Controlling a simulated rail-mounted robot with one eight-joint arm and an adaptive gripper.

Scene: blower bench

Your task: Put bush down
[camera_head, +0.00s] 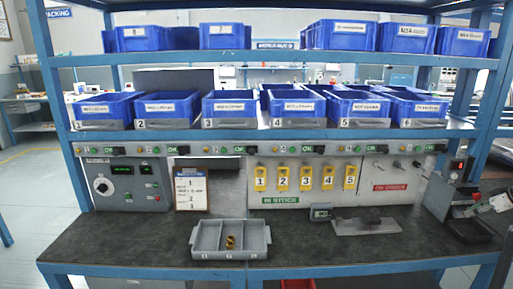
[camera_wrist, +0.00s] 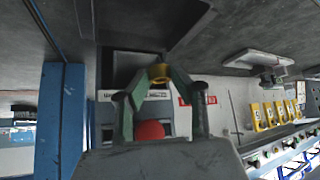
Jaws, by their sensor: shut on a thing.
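In the wrist view, my gripper (camera_wrist: 160,76) is shut on a gold ring-shaped bush (camera_wrist: 160,71). The bush sits between the green fingertips, with its round opening visible. My gripper does not show in the head view. The exact gap between the held bush and the surfaces behind it cannot be told.
The dark bench top (camera_head: 130,238) is clear left of the tray. A flat grey fixture (camera_head: 365,226) and a small gauge display (camera_head: 321,212) lie to its right. Yellow numbered holders (camera_head: 305,178) hang on the back panel. Blue bins (camera_head: 229,107) fill the shelves above.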

